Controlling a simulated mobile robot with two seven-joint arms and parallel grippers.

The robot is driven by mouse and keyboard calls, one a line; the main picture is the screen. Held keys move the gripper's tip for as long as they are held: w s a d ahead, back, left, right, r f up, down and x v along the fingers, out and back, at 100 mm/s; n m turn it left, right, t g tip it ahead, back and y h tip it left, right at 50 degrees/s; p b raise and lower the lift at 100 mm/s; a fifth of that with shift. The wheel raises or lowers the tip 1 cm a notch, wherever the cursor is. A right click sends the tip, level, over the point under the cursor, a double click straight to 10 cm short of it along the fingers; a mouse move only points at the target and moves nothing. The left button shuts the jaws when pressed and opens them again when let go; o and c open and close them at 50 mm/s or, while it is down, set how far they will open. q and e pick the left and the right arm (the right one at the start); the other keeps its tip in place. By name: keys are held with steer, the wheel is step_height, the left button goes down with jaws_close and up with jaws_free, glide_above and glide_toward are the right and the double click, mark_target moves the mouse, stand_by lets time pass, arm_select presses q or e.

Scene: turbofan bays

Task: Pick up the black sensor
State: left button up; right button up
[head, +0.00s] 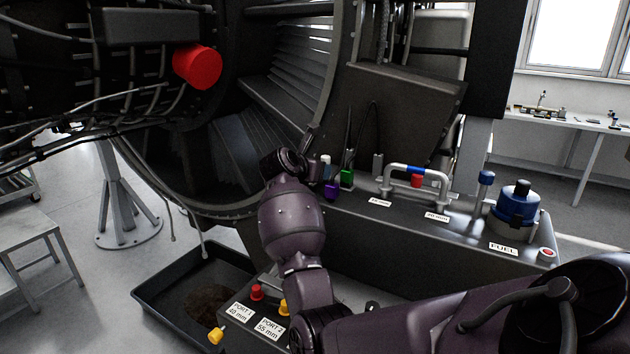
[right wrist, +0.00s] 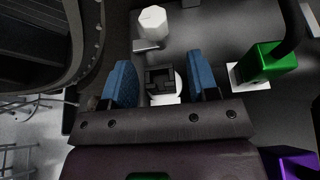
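In the right wrist view, my right gripper (right wrist: 164,76) is open, with its two blue-padded fingers apart. A dark, blocky piece (right wrist: 160,79) on a round white base shows between the fingers; it looks like the black sensor, but I cannot be sure. No finger clearly touches it. In the head view, my right arm reaches in from the lower right and its wrist hides most of the gripper and the dark piece. My left gripper is not in view.
A green connector (right wrist: 265,62) with a black cable and a purple connector (right wrist: 291,164) stand close on the right. A white faceted cap (right wrist: 153,24) is just beyond the fingers. A grey pipe handle (head: 411,168) and blue fuel cap (head: 517,205) stand farther right. A black tray (head: 168,290) lies below.

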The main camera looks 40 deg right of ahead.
steer(key=shift+d+f, duration=0.1)
steer(key=c, duration=0.7)
steer(key=shift+c, duration=0.9)
